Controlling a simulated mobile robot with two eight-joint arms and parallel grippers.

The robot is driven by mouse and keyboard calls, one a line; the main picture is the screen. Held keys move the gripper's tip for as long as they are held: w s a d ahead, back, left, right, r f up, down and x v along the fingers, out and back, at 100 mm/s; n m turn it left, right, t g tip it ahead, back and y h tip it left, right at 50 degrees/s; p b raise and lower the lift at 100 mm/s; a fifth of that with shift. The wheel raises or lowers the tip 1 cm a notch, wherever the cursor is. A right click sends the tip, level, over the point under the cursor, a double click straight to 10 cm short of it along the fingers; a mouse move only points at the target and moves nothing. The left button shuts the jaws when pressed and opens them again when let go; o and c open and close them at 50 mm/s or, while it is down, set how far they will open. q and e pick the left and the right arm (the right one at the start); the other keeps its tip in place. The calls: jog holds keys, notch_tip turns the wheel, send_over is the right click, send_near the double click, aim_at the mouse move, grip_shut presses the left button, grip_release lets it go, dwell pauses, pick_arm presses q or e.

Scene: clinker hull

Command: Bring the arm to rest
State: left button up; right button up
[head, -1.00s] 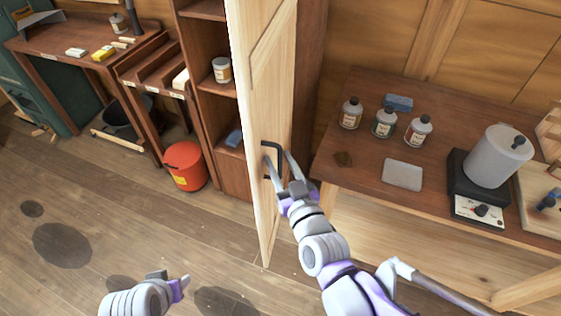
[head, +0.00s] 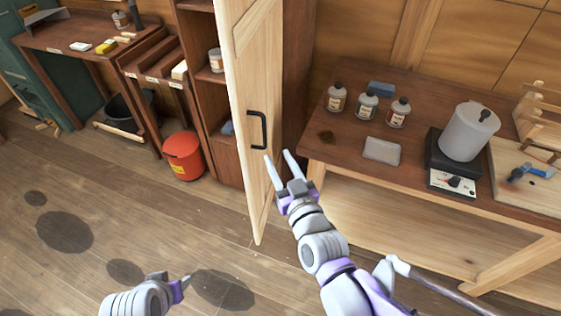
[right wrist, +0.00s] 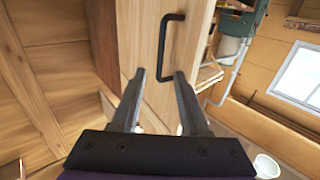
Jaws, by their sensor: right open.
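My right gripper (head: 280,165) is open and empty, just in front of the cabinet door and below and right of its handle. In the right wrist view its two fingers (right wrist: 160,85) stand apart with nothing between them but the view of the door. The black door handle (head: 257,130) is free of the fingers; it also shows in the right wrist view (right wrist: 165,48). The pale wooden cabinet door (head: 243,72) stands swung open. My left gripper (head: 172,283) is low at the bottom left of the head view, and its fingers are too unclear to judge.
A workbench (head: 345,158) at right holds several bottles, a grey slab (head: 382,151) and a hotplate with a white pot (head: 469,132). A red bucket (head: 183,157) stands on the floor left of the door. The floor (head: 150,215) before the door is open.

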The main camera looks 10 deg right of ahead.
jog(key=shift+w+f, duration=0.1)
jog(key=shift+w, duration=0.05)
dwell(0.4)
jog(key=s+d+f+g+h, duration=0.1)
jog(key=s+d+f+g, duration=0.2)
jog(key=s+f+g, duration=0.3)
jog(key=s+d+f+m+g+h, duration=0.1)
jog(key=s+d+f+g, duration=0.3)
jog(key=s, duration=0.6)
notch_tip(320, 180, down, 3)
jog(key=shift+s+f+g+p, duration=0.2)
jog(key=shift+s+g+p, duration=0.2)
jog(key=shift+g, duration=0.8)
jog(key=shift+w+a, duration=0.1)
